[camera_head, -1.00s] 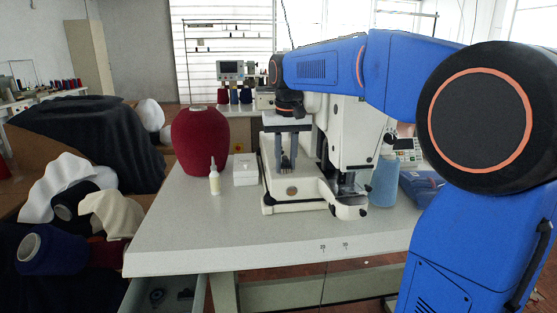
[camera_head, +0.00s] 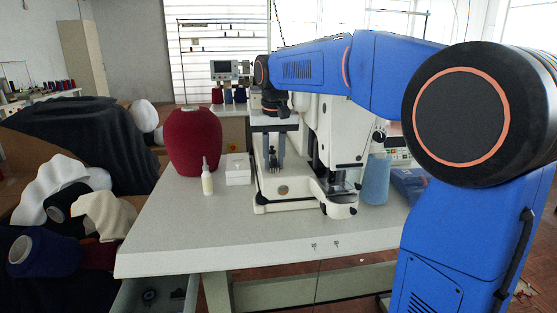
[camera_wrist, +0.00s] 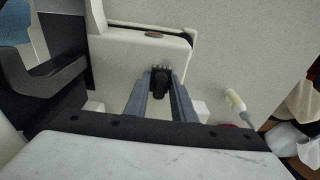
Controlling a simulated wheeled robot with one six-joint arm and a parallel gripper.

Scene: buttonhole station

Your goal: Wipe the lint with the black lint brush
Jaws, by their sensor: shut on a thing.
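My gripper (camera_head: 274,168) points down beside the white buttonhole machine (camera_head: 342,150), over the left part of its base. In the wrist view, the two grey fingers of my gripper (camera_wrist: 160,88) are shut on the black lint brush (camera_wrist: 159,84). A small dark end of the brush with pale bristle-like tips shows between the fingertips, above the machine's white base (camera_wrist: 125,47). I cannot tell whether the brush touches the base. No lint can be made out in either view.
A dark red yarn cone (camera_head: 194,142), a small bottle (camera_head: 207,178) and a white box (camera_head: 238,170) stand left of the machine. A light blue cone (camera_head: 376,182) stands right of it. The front of the table (camera_head: 200,240) is clear.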

